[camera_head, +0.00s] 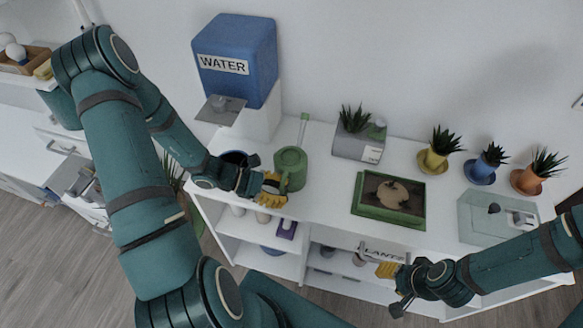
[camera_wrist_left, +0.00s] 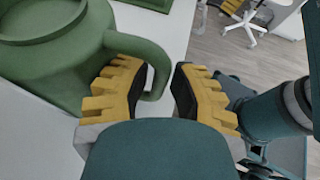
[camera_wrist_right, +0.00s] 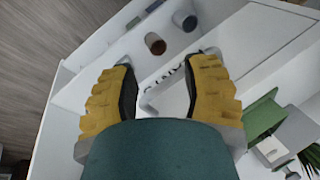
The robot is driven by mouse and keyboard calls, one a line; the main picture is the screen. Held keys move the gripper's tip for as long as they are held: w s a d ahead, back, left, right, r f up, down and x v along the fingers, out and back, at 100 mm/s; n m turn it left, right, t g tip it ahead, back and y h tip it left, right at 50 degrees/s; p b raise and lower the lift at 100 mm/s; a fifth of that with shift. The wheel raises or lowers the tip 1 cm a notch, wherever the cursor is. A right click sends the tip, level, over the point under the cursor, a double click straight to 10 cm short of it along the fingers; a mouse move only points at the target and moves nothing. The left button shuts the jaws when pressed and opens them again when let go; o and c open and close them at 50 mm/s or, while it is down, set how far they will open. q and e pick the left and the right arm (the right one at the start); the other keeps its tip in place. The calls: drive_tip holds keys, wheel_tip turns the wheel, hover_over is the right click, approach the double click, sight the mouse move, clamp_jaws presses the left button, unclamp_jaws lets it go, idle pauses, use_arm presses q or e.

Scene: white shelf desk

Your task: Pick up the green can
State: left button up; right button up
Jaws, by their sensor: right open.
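The green can (camera_head: 290,170) is a watering can with a thin spout, standing upright on the white shelf top. My left gripper (camera_head: 272,189) is beside its near left side. In the left wrist view, the can (camera_wrist_left: 55,50) fills the upper left, and its loop handle (camera_wrist_left: 152,58) reaches between the yellow fingers of my left gripper (camera_wrist_left: 156,78). A gap shows between the handle and the right finger, so the gripper is open around the handle. My right gripper (camera_head: 390,270) is open and empty at the shelf front, well right of the can; it also shows in the right wrist view (camera_wrist_right: 160,75).
A grey planter (camera_head: 358,140) and a green-framed tray (camera_head: 360,212) are to the right. Several small potted plants line the back right.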

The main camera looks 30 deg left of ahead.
use_arm(q)
drive_tip(key=shift+d, duration=0.1)
clamp_jaws()
idle(0.3)
